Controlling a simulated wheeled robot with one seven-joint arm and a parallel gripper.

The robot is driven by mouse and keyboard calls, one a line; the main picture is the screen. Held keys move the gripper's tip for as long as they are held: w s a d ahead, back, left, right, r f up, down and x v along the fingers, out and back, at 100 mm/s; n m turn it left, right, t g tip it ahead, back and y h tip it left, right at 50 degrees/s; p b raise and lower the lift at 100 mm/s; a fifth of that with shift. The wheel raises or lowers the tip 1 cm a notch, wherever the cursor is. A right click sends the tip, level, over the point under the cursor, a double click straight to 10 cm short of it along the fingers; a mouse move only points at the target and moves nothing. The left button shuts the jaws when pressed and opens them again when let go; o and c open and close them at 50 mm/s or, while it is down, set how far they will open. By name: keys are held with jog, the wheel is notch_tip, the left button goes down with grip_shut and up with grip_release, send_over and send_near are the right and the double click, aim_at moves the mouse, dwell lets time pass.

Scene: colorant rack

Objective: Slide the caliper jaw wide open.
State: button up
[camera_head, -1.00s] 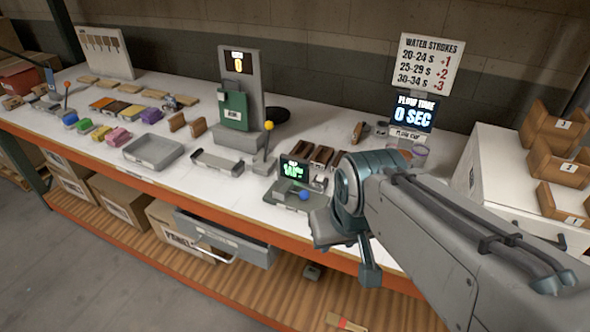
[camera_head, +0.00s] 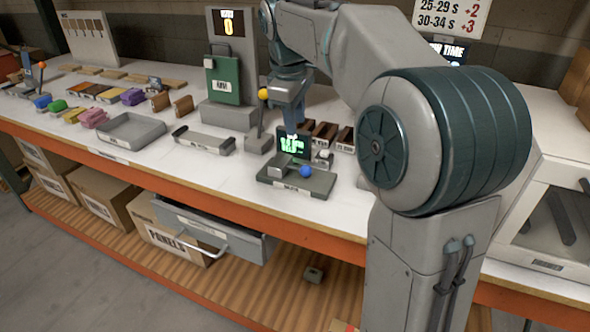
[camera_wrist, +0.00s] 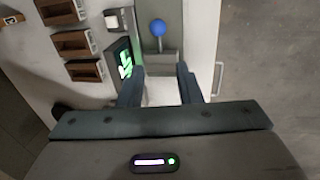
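The caliper seems to be the grey station (camera_head: 297,181) near the table's front edge, with a small green-lit screen (camera_head: 294,144) and a blue ball knob (camera_head: 305,172) on its slider. Its label is too small to read. My gripper (camera_head: 291,118) points down just above and behind the screen. The blue knob (camera_wrist: 158,28) is ahead of the fingertips, and the lit screen (camera_wrist: 123,63) is beside the left finger. I see no contact with the knob.
A lever with a yellow ball (camera_head: 263,94) stands left of my gripper. Small brown bins (camera_head: 325,134) sit behind the station. A grey tray (camera_head: 130,130) and a shallow holder (camera_head: 203,143) lie left. An open drawer (camera_head: 212,234) juts out below the table.

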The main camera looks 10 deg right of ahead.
aim_at(296, 169)
jog(key=f, duration=0.4)
jog(key=w+d+f+b, duration=0.1)
jog(key=f, duration=0.4)
jog(key=w+f+b, duration=0.1)
jog(key=f, duration=0.3)
jog(key=shift+w+d+f, duration=0.25)
jog(key=shift+f, duration=0.05)
